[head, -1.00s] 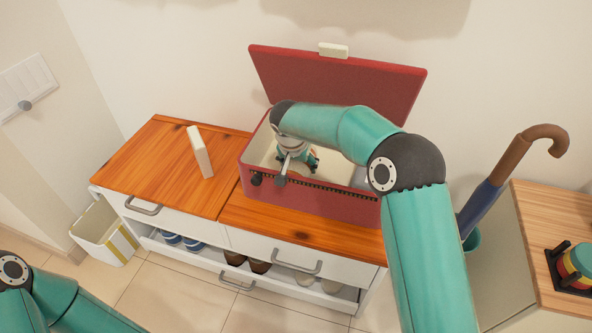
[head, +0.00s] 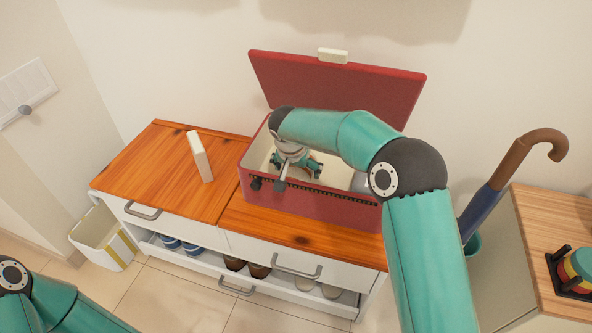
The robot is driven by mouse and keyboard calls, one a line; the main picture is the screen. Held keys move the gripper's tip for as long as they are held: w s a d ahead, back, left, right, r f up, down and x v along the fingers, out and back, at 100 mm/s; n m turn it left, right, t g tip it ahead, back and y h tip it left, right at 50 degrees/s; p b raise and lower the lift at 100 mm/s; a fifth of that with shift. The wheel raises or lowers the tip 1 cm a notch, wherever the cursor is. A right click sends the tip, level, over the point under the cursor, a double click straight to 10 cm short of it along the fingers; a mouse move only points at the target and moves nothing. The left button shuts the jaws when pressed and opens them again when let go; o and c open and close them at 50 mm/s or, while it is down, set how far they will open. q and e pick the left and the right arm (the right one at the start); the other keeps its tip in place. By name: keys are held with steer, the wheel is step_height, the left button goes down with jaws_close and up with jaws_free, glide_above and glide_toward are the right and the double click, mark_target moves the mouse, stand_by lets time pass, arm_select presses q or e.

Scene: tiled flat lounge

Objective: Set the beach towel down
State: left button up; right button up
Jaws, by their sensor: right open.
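An open red case (head: 310,207) stands on the wooden top of a white cabinet, its lid (head: 345,88) raised at the back. My right gripper (head: 296,168) is down inside the case, fingers spread apart. A small pale and reddish thing shows between and under the fingers; it may be the beach towel, but it is mostly hidden by the gripper and I cannot tell for sure. My left arm shows at the bottom left; its gripper is out of view.
A white block (head: 200,157) stands on the cabinet top (head: 160,165), left of the case. Below, an open shelf holds several shoes (head: 248,267). A bin (head: 104,238) stands at left. An umbrella (head: 500,187) and a side table (head: 535,215) are at right.

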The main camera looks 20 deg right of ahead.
steer(key=p+v, duration=0.3)
steer(key=v, duration=0.8)
steer(key=shift+f, duration=0.1)
steer(key=shift+s, duration=0.1)
